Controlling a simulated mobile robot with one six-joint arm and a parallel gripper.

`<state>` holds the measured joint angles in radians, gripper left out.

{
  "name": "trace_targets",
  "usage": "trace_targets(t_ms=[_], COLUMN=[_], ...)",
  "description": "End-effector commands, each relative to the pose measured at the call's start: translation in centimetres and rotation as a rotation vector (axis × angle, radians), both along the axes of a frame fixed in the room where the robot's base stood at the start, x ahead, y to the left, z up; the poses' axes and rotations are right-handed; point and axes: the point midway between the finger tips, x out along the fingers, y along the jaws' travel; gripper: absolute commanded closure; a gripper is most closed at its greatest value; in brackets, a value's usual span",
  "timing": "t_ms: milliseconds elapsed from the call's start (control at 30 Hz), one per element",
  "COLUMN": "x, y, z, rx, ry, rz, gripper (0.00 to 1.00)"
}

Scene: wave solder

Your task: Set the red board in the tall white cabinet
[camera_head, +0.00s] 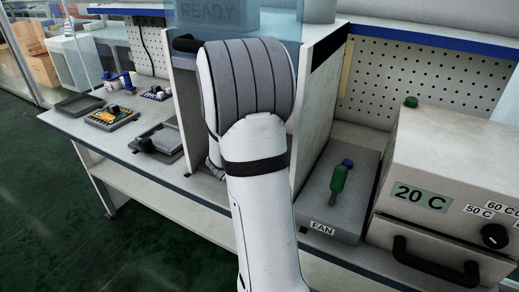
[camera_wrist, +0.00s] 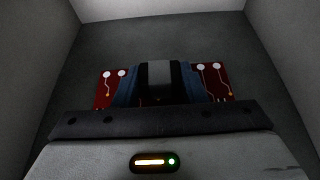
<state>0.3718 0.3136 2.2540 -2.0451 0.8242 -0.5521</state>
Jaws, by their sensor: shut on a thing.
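The tall white cabinet (camera_head: 322,105) stands in the middle of the head view, with a clear panel marked READY above its open front. My arm reaches into it and hides most of the inside. The wrist view shows pale walls on both sides and a dark grey surface (camera_wrist: 100,50) beyond the board. My gripper (camera_wrist: 158,88) has blue fingers and is shut on the red board (camera_wrist: 218,82), whose ends stick out left and right with white pads and traces. I cannot tell whether the board touches the surface. The gripper is hidden in the head view.
At right are a FAN box (camera_head: 345,205) with a green lever and an oven (camera_head: 445,160) labelled 20 C.

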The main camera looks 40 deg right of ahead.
Motion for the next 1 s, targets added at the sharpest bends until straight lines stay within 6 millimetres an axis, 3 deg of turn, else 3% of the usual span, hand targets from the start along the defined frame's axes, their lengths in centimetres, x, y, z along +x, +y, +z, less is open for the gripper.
trace_targets(t_ms=[633,667,933,1000], x=[0.0,0.0,0.0,0.0], y=[-0.01,0.0,-0.01,0.0], z=[-0.99,-0.89,-0.88,-0.89], rx=[0.0,0.0,0.0,0.0], ry=[0.0,0.0,0.0,0.0], rz=[0.0,0.0,0.0,0.0], gripper=[0.94,0.6,0.38,0.37])
